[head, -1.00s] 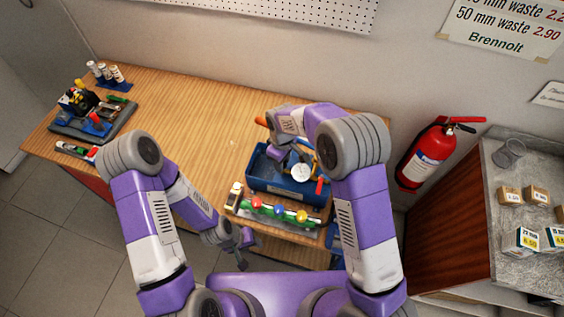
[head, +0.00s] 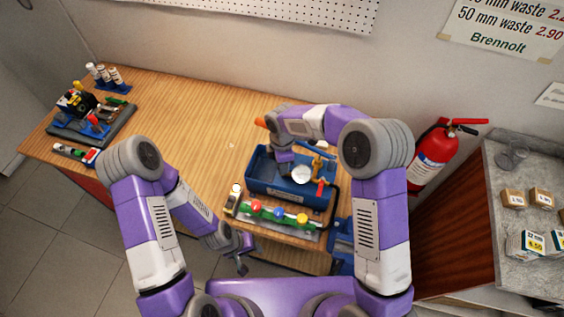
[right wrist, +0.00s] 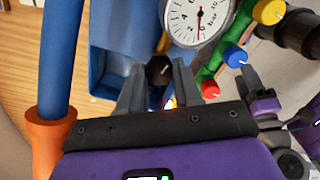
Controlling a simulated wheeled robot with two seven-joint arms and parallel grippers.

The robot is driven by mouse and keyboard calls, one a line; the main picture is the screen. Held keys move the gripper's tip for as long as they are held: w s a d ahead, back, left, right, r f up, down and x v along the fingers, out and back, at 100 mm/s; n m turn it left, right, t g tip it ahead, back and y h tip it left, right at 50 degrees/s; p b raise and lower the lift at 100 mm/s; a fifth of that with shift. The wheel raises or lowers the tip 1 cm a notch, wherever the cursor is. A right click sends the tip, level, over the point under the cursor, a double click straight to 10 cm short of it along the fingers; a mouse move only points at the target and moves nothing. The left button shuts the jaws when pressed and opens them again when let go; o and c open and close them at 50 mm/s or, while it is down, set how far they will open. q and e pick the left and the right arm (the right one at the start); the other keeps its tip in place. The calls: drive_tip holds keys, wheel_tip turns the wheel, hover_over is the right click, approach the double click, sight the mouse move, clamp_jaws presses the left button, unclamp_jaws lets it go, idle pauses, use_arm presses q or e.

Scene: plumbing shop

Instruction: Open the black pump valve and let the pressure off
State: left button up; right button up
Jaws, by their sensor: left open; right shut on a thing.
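The blue test pump (head: 290,187) stands at the right of the workbench. Its white pressure gauge (head: 302,175) shows in the head view and, larger, in the right wrist view (right wrist: 199,17), with the needle pointing down; its exact reading is unclear. The black pump valve (right wrist: 159,69) is a dark knob just below the gauge. My right gripper (right wrist: 158,82) is shut on this knob, one finger on each side. In the head view my right gripper (head: 279,165) is over the pump, its fingertips hidden. My left gripper (head: 243,256) is open and empty before the bench's front edge.
A green pipe manifold (head: 270,215) with red, blue and yellow knobs lies in front of the pump. The pump lever's orange grip (right wrist: 48,135) is close beside my right gripper. A tool tray (head: 112,127) stands far left. The bench's middle (head: 190,120) is clear.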

drive_tip(key=shift+n, duration=0.5)
drive_tip(key=o, duration=1)
drive_tip(key=shift+o, duration=0.2)
wheel_tip(320, 180, up, 8)
drive_tip(key=shift+f, duration=0.2)
